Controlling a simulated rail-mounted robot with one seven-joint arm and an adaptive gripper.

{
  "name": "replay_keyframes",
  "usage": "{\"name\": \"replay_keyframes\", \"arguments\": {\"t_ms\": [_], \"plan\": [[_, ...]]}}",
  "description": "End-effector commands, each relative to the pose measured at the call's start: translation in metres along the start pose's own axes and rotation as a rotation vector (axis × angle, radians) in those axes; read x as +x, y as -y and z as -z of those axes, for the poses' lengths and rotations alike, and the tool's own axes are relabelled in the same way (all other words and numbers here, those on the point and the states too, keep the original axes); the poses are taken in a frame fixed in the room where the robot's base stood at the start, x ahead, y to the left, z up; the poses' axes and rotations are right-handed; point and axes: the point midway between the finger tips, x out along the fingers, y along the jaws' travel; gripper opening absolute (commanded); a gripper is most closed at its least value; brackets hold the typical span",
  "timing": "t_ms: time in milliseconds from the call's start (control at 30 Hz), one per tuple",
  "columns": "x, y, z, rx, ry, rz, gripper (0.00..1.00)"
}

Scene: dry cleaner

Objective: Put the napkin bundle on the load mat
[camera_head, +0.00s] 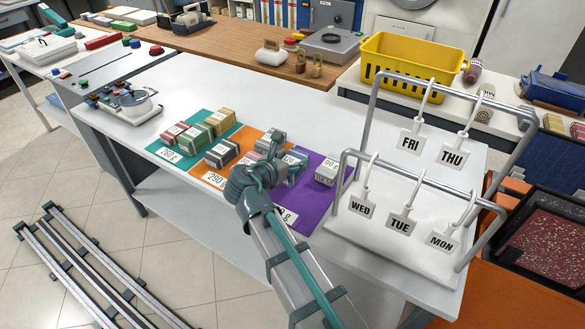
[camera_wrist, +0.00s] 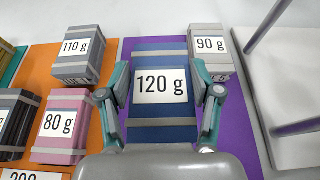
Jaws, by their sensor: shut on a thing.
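My gripper (camera_wrist: 160,88) is shut on a blue napkin bundle (camera_wrist: 160,117) labelled 120 g, one finger on each side. In the wrist view, the bundle is over the purple load mat (camera_wrist: 253,142); whether it touches the mat I cannot tell. In the head view, the blue bundle (camera_head: 294,167) is partly hidden behind my gripper. A pale grey 90 g bundle (camera_wrist: 210,42) stands on the purple mat at the far right, close to the blue one. The purple mat (camera_head: 312,205) also shows in the head view, its gram label partly hidden by my arm.
The orange mat (camera_head: 214,180) holds several bundles, including a 110 g one (camera_wrist: 85,47) and a pink 80 g one (camera_wrist: 58,126). The teal mat (camera_head: 225,119) holds several more. A metal rack (camera_head: 370,97) with day tags stands right of the purple mat. A yellow basket (camera_head: 412,59) stands behind.

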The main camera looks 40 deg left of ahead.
Motion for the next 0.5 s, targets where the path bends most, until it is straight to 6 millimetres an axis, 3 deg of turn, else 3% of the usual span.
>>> {"name": "replay_keyframes", "arguments": {"t_ms": [500], "plan": [[0.023, -0.001, 0.034, 0.0, 0.001, 0.0, 0.26]]}}
